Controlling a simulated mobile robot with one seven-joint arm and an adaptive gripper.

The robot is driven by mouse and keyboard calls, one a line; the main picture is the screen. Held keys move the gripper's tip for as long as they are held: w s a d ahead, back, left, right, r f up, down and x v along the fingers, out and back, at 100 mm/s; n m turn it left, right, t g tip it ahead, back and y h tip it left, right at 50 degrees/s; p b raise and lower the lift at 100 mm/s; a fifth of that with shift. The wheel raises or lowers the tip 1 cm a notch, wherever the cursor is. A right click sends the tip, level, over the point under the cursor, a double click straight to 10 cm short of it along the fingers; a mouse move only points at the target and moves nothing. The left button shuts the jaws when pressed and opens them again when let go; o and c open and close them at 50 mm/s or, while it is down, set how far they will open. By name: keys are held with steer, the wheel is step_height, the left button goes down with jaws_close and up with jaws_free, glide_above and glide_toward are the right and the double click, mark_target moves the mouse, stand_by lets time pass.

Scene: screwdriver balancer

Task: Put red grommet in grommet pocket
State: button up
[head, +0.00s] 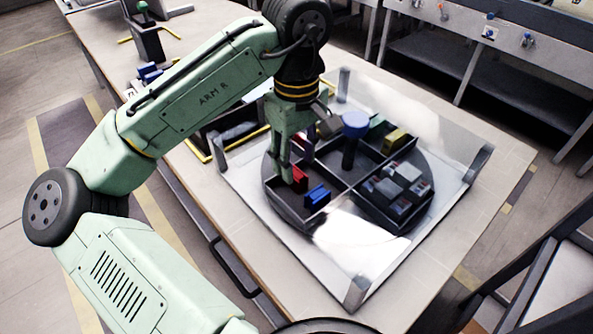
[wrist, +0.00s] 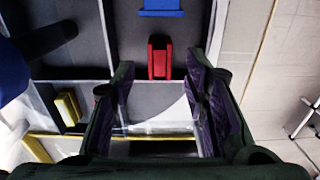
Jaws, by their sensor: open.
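A red grommet (head: 299,179), a small block with a slot, stands in a compartment of the round dark tray (head: 287,216), beside a blue piece (head: 317,196). In the wrist view the red grommet (wrist: 159,58) sits just beyond and between my fingertips, with gaps on both sides. The blue piece (wrist: 161,7) is above it at the picture's top. My gripper (head: 287,174) points down over this compartment, open and empty. In the wrist view my gripper (wrist: 160,68) has its fingers well apart. I cannot tell which compartment is the grommet pocket.
A blue-topped post (head: 356,124) rises at the tray's middle. Dividers separate the compartments; grey pieces (head: 396,181) and a yellow piece (head: 396,139) lie in others. A clear walled enclosure with corner posts (head: 358,291) surrounds the tray. The table's right side is bare.

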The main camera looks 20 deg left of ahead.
mark_target(297, 174)
step_height(297, 174, up, 8)
steer(key=shift+f, duration=0.15)
stand_by(0.5)
